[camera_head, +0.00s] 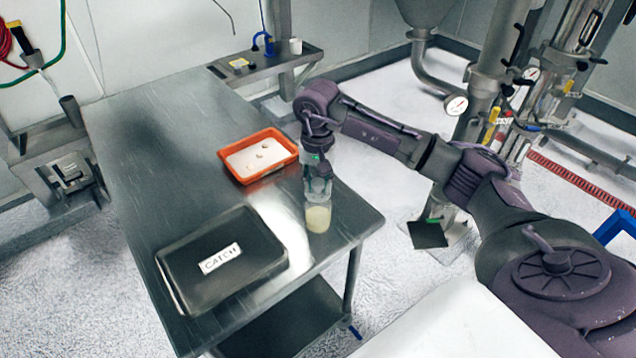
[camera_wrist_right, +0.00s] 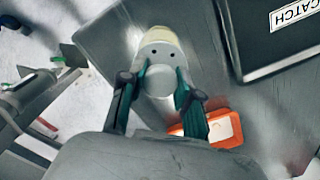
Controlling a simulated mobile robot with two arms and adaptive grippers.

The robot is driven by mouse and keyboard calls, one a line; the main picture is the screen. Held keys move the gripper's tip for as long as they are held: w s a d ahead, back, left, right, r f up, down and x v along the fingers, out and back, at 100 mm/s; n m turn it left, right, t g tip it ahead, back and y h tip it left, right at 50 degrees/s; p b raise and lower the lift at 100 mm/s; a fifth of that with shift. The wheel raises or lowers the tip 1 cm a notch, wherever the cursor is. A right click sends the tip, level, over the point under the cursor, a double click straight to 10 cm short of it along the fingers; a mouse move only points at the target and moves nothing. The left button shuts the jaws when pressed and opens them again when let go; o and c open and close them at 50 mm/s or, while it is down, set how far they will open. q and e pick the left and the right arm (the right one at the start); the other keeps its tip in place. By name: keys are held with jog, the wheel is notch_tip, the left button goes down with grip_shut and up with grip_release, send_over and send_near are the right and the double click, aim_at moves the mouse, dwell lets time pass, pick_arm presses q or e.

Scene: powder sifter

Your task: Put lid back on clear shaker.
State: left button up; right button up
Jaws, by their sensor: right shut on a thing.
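The clear shaker (camera_head: 318,216) stands upright near the right edge of the steel table, with pale cream contents in its lower part. My right gripper (camera_head: 318,184) points down at its top. In the right wrist view, my right gripper (camera_wrist_right: 157,86) has its fingers on both sides of a pale round lid (camera_wrist_right: 157,82) and is shut on it. The shaker (camera_wrist_right: 162,38) shows just beyond the lid, in line with it. Whether the lid touches or sits on the rim is too small to tell. My left gripper is not in view.
The steel table (camera_head: 165,125) is bare at the back left. An orange tray (camera_head: 232,172) with white powder lies behind the shaker. A dark box labelled CATCH (camera_head: 205,285) lies at the front left. Pipes and gauges (camera_head: 456,106) stand beyond the table on the right.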

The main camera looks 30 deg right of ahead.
dwell(0.5)
jog(key=shift+f+b, duration=0.2)
jog(key=shift+b, duration=0.65)
dwell(1.2)
dwell(0.4)
jog(key=o, duration=0.9)
jog(key=o, duration=0.5)
